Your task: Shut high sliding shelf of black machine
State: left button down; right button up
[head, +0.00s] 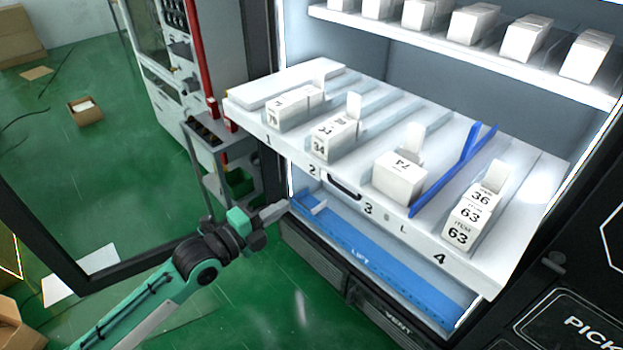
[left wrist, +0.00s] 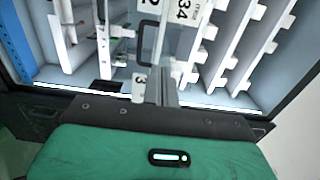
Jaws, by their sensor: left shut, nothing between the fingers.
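The high sliding shelf (head: 395,228) of the black machine (head: 265,45) is pulled out past the opening. It is white, with lanes numbered 1 to 4, and carries several white boxes. A dark handle (head: 343,188) sits on its front edge between labels 2 and 3; it also shows in the left wrist view (left wrist: 147,42). My left gripper (head: 278,210) is shut and empty, below and left of the handle, in front of the machine's lower opening. In the left wrist view its fingers (left wrist: 161,86) stand near the shelf front, below the handle in the picture. My right gripper is out of view.
A fixed upper shelf (head: 480,62) with several boxes is above. A blue lift tray (head: 375,262) lies below the sliding shelf. The open door frame (head: 45,235) stands at the left. A grey cart (head: 215,150) is behind my left arm.

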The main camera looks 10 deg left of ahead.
aim_at(332, 175)
pick_arm(q)
jog(key=p+x, duration=0.5)
jog(key=x, duration=0.7)
jog(key=shift+w+d, duration=0.2)
jog(key=shift+w, duration=0.1)
jog(key=shift+w+d+f, duration=0.1)
jog(key=shift+w+d, duration=0.2)
jog(key=shift+w, duration=0.1)
jog(key=shift+w+d, duration=0.1)
